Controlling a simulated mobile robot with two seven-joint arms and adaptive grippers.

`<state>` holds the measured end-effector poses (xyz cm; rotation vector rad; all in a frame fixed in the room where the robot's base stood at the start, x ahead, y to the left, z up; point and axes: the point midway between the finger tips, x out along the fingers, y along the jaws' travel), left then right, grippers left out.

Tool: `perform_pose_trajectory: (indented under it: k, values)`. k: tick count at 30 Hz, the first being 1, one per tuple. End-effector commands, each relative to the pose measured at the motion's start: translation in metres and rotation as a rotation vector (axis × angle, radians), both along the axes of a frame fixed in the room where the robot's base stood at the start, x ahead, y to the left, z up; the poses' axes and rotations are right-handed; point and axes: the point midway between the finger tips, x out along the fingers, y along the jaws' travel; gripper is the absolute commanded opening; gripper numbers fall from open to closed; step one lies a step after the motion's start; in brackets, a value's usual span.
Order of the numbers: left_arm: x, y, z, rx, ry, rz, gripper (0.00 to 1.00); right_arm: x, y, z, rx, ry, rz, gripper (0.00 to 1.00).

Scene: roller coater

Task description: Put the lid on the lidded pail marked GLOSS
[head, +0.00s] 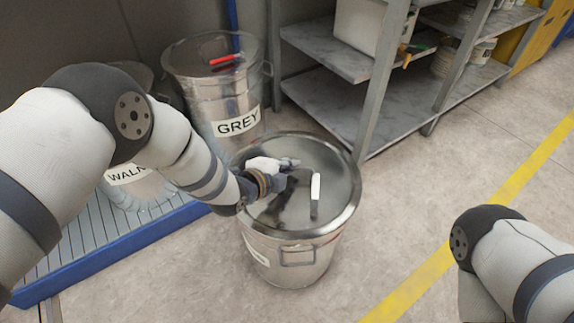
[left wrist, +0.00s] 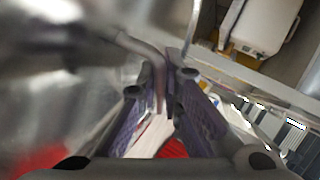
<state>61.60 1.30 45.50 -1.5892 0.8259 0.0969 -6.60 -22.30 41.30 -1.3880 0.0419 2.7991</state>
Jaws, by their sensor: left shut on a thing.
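A round metal lid (head: 335,205) with a bright rim lies over the top of a metal pail (head: 315,268) on the floor. I cannot tell whether it is fully seated. The pail's front label (head: 257,258) is too oblique to read. A slim white piece with a dark end (head: 315,188) shows on the lid. My left gripper (head: 288,163) is above the lid, shut on what seems to be its handle, mostly hidden by the fingers. The left wrist view shows the fingers (left wrist: 170,105) close up beside a blurred grey bar. My right gripper is out of view.
The GREY pail (head: 236,127), with a red-handled piece (head: 226,60) on top, stands behind. A pail whose label begins WAL (head: 127,174) is partly behind my left arm. A shelf rack (head: 330,100) stands behind right. Floor to the right is clear.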

Motion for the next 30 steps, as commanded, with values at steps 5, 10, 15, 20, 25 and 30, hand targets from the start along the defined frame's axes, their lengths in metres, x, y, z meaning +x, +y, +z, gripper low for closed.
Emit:
perform_pose_trajectory:
  k: [5,10,15,20,25,30]
  values:
    - [0.001,0.000,0.000,-0.001,-0.003,0.001,0.27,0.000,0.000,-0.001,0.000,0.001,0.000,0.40]
    - [0.000,0.000,-0.001,-0.001,0.000,0.001,0.30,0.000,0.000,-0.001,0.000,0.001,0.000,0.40]
    - [-0.002,0.001,-0.002,0.001,0.005,-0.001,0.30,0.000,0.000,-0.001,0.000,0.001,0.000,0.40]
    - [-0.017,0.010,0.009,0.002,0.004,-0.001,0.30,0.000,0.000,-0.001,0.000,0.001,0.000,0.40]
    - [-0.050,0.030,0.033,0.002,0.003,0.002,0.30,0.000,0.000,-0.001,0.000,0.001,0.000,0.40]
    - [-0.077,0.047,0.052,0.001,0.000,-0.001,0.30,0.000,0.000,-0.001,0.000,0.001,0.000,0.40]
